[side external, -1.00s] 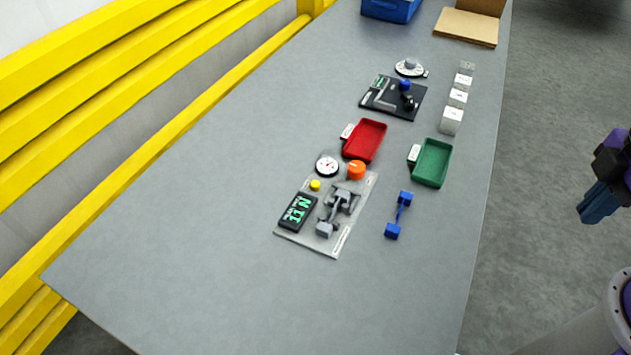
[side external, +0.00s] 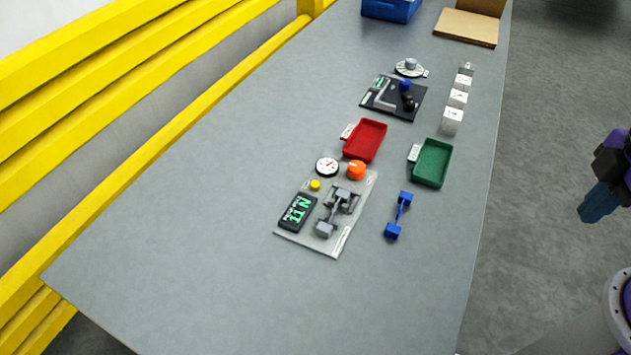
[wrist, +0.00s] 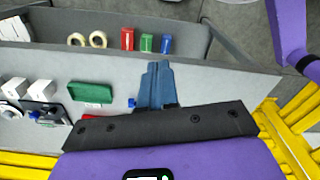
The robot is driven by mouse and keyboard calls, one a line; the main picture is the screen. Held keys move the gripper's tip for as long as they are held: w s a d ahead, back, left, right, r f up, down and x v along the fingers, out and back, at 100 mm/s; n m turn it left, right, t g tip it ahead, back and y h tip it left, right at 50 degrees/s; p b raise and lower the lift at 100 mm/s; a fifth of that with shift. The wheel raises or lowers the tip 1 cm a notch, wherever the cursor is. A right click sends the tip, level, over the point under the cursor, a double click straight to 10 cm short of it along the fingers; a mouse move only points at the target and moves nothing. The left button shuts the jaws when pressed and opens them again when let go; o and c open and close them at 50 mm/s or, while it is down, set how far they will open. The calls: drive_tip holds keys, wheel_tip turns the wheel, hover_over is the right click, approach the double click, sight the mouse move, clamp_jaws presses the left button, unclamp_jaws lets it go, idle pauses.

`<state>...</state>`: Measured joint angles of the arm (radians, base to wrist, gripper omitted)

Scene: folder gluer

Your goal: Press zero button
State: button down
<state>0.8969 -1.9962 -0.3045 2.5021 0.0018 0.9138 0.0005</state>
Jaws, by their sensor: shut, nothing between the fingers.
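A light grey panel (side external: 337,240) lies on the table in the side external view. It carries a small round yellow button (side external: 315,185), an orange knob (side external: 357,169), a white dial gauge (side external: 327,166), a black display with green characters (side external: 298,212) and a grey metal piece (side external: 338,205). No label marking a zero button is readable. My gripper (side external: 586,219) is at the right edge, beyond the table's edge and well apart from the panel. In the wrist view its blue fingers (wrist: 157,66) are together and empty. The grey panel is hidden behind my gripper there.
A blue part (side external: 399,215), green tray (side external: 431,163) and red tray (side external: 365,141) lie near the panel. A black fixture (side external: 392,98), white blocks (side external: 457,98), a round dial (side external: 410,67) and a blue bin (side external: 391,9) are farther back. The table's front and left are clear.

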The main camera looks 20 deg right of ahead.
idle(0.8)
drive_tip(key=w+a+f+m+t+y, duration=0.1)
drive_tip(key=w+a+m+y, duration=0.2)
drive_tip(key=w+a+m, duration=0.65)
drive_tip(key=w+a+m+y, duration=0.2)
drive_tip(key=w+a+m, duration=0.3)
drive_tip(key=a, duration=0.8)
drive_tip(key=w+a+f+m+t, duration=0.2)
drive_tip(key=w+a+m+t, duration=0.1)
drive_tip(key=w+m, duration=0.5)
drive_tip(key=w+a+f+m+t+h, duration=0.1)
drive_tip(key=w+a+f+m+t, duration=0.2)
drive_tip(key=w+m, duration=0.6)
drive_tip(key=shift+w+a+f+m+t, duration=0.25)
drive_tip(key=shift+a+m+t, duration=0.25)
drive_tip(key=shift+a+m, duration=0.85)
drive_tip(key=shift+d+f, duration=0.1)
drive_tip(key=shift+d, duration=0.05)
hover_over(318, 189)
drive_tip(key=shift+f, duration=4.3)
drive_tip(key=shift+f, duration=0.2)
